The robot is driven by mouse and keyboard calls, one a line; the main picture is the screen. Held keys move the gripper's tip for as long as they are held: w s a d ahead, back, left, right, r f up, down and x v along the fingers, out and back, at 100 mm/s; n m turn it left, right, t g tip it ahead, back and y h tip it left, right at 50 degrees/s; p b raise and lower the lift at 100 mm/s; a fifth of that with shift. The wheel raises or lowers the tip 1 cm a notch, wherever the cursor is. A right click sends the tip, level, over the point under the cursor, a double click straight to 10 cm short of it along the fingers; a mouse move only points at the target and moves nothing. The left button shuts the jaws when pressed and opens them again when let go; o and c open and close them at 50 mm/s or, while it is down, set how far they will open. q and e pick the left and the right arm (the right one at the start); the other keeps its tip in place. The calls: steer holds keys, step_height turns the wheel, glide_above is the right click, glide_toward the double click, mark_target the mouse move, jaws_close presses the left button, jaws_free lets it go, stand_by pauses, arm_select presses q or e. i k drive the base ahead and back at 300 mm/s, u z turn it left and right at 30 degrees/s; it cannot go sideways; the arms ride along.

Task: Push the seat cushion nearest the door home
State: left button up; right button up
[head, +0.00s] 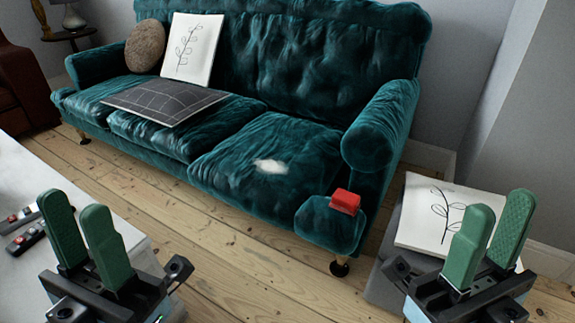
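A teal velvet sofa (305,60) stands across the middle of the head view. Its right seat cushion (230,165) has a whitish patch on top and its front edge juts out past the middle seat cushion (215,130). The left seat cushion (85,98) is partly covered. No door is in view, so I cannot tell which cushion is nearest it. My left gripper (73,204) is open and empty at the lower left, apart from the sofa. My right gripper (497,205) is open and empty at the lower right, also apart from the sofa.
A red block (345,201) sits on the sofa's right arm front. A dark grid-patterned cloth (165,101), line-drawn pillow (191,48) and round brown pillow (145,46) lie on the sofa. A white table (25,180) with remotes is at left; a leaf-print pillow (425,220) is at right.

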mark_target(279, 170)
steer(key=k, duration=0.3)
steer(key=u, duration=1)
steer(key=i, duration=0.85)
steer(key=z, duration=0.9)
steer(key=i, duration=0.4)
steer(key=z, duration=0.45)
